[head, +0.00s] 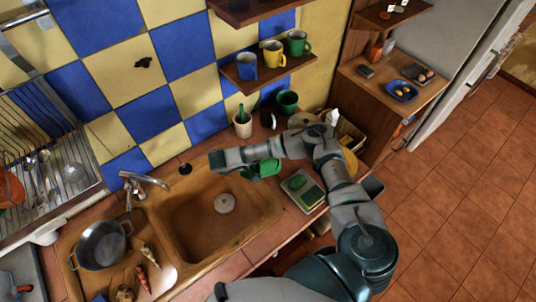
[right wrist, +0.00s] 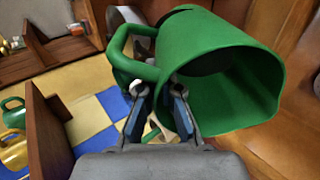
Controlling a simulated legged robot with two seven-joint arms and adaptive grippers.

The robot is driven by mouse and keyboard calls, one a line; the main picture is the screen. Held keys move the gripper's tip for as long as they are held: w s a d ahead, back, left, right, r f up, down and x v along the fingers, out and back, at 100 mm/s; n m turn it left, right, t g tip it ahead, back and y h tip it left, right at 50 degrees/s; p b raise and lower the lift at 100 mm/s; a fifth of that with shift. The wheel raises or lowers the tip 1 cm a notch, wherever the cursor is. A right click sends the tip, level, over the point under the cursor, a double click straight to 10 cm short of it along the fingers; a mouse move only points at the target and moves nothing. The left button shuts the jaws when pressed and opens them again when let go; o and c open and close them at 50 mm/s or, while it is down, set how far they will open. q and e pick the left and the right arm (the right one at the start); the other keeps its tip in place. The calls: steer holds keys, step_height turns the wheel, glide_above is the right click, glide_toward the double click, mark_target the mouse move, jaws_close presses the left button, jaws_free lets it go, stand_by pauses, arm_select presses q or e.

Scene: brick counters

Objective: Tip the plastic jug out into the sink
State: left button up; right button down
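The green plastic jug (head: 268,168) hangs over the right back edge of the brown sink (head: 182,222), partly hidden under my right forearm. In the right wrist view the jug (right wrist: 215,75) fills the upper right, tilted, its wide mouth toward the lower right of the picture. In the head view the right gripper (head: 248,166) is mostly covered by my arm. The jug's inside bottom and contents cannot be made out. My left gripper is out of view.
A pale round drain piece (head: 225,203) lies in the sink. The tap (head: 142,180) stands behind it. A metal pot (head: 101,243) and vegetables (head: 148,254) are at the left. A tray with green items (head: 303,190) is at the right, near a utensil cup (head: 243,126).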

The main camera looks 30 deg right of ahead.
mark_target(246, 175)
steer(key=a+h+p, duration=0.2)
steer(key=a+p, duration=0.1)
steer(key=p, duration=0.1)
steer(key=shift+f+h, duration=0.15)
steer(key=shift+h, duration=0.25)
steer(key=a+f+h, duration=0.1)
steer(key=a+f+h+b, duration=0.1)
steer(key=a+f, duration=0.1)
steer(key=a+f+h+b, duration=0.1)
steer(key=h, duration=0.1)
steer(key=shift+s+a+f, duration=0.15)
steer(key=shift+s+f, duration=0.2)
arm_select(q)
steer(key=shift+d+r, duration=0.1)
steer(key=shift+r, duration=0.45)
arm_select(e)
steer(key=shift+a+f+h, duration=0.45)
steer(key=shift+a+h, duration=0.15)
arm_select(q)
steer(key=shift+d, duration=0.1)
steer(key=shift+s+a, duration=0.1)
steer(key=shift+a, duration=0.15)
arm_select(e)
steer(key=shift+a+r+t+h, duration=0.15)
steer(key=shift+a+t+h, duration=0.15)
steer(key=shift+a, duration=0.05)
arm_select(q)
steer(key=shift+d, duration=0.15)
arm_select(e)
steer(key=shift+d, duration=0.3)
